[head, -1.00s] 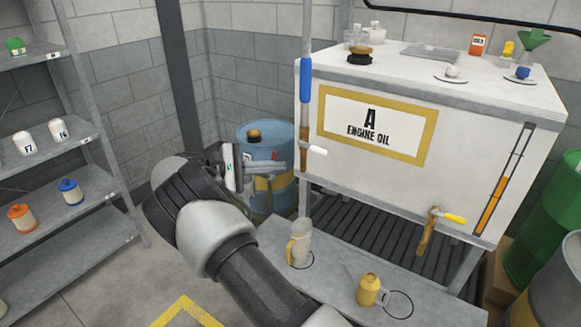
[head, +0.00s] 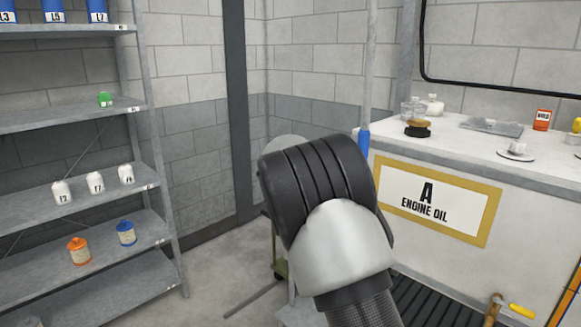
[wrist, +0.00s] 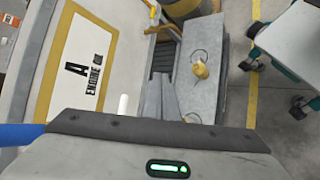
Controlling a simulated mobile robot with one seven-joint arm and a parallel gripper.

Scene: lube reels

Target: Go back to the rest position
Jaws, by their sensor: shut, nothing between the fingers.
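My gripper (wrist: 162,98) shows in the wrist view as two grey fingers close together, with nothing held between them. It is above the tank front and the grey bench (wrist: 229,85). In the head view my gripper is hidden behind my raised arm. The white engine oil tank (head: 535,195) stands to the right of my arm, with its "A ENGINE OIL" sign (head: 470,212).
A grey shelf (head: 60,210) at the left holds white bottles, an orange can (head: 79,251) and a blue can (head: 126,233). A blue-handled pole (wrist: 20,134) is close to my gripper. A wheeled cart (wrist: 290,45) is at the wrist view's right.

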